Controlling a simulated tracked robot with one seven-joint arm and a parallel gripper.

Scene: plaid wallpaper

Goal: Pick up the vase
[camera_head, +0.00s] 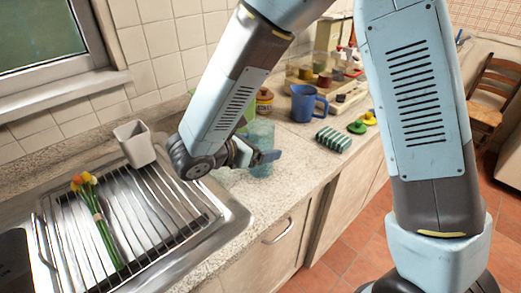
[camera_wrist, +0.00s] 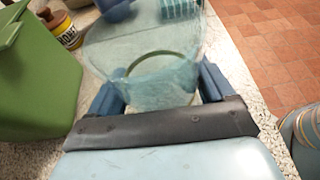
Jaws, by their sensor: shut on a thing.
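The vase (camera_head: 262,135) is translucent, pale teal glass, at the counter's front part, right of the sink in the head view. My gripper (camera_head: 263,157) is around it, one finger on each side, and is shut on it. In the wrist view the vase (camera_wrist: 150,65) stands between the blue fingers of my gripper (camera_wrist: 162,92), and I see into its wide mouth. It looks roughly upright. My arm hides part of it in the head view. I cannot tell whether its base touches the counter.
A green container (camera_wrist: 35,80) and a honey jar (camera_wrist: 67,32) stand close left in the wrist view. A blue mug (camera_head: 303,103) and a striped green-white block (camera_head: 333,139) are beyond. Flowers (camera_head: 96,215) and a white cup (camera_head: 134,143) are on the drainer (camera_head: 175,215) at left.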

